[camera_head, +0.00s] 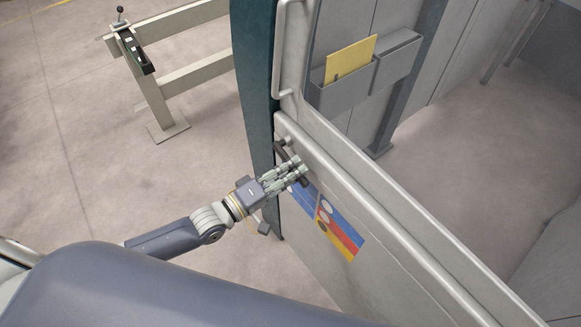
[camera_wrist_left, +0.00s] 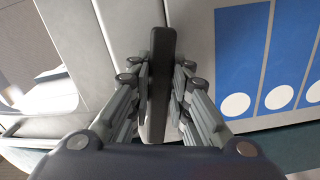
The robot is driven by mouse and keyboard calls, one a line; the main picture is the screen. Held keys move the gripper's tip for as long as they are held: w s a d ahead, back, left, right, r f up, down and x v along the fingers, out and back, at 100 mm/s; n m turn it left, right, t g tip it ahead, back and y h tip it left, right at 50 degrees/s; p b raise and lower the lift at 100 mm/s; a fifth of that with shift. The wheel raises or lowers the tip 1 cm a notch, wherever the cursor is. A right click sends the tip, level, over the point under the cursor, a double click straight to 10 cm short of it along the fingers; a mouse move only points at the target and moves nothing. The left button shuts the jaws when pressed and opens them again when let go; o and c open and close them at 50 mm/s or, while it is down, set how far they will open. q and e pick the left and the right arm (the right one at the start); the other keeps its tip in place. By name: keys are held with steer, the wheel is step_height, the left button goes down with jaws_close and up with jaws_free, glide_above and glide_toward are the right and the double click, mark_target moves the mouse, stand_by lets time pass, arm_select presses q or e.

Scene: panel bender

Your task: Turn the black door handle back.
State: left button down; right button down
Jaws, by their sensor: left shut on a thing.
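The black door handle (camera_wrist_left: 159,75) stands between the fingers of my left gripper (camera_wrist_left: 160,85) in the left wrist view, its long bar running up the picture. The fingers press on it from both sides. In the head view my left gripper (camera_head: 299,168) reaches in from the left to the door's edge. Parts of the black handle (camera_head: 281,152) show above and beyond the fingers there; the fingers cover the middle. The light grey door (camera_head: 395,243) carries the handle near its left edge. My right gripper is not in view.
A coloured label (camera_head: 338,229) is on the door below the gripper. A grey grab bar (camera_head: 281,50) is above the handle. Grey wall pockets with a yellow folder (camera_head: 350,58) are behind. A beige rail stand (camera_head: 160,100) is at upper left. Floor is clear on the left.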

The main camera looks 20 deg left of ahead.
arm_select(q)
steer(key=shift+d+r+n+p, duration=0.1)
steer(key=shift+r+n+p, duration=0.1)
steer(key=shift+r+n, duration=0.45)
steer(key=shift+r+n+p, duration=0.15)
steer(key=shift+r+n, duration=0.15)
steer(key=shift+n, duration=0.55)
steer(key=shift+r, duration=0.1)
steer(key=c, duration=1.5)
jaws_free()
steer(key=shift+s, duration=0.1)
steer(key=v, duration=1.2)
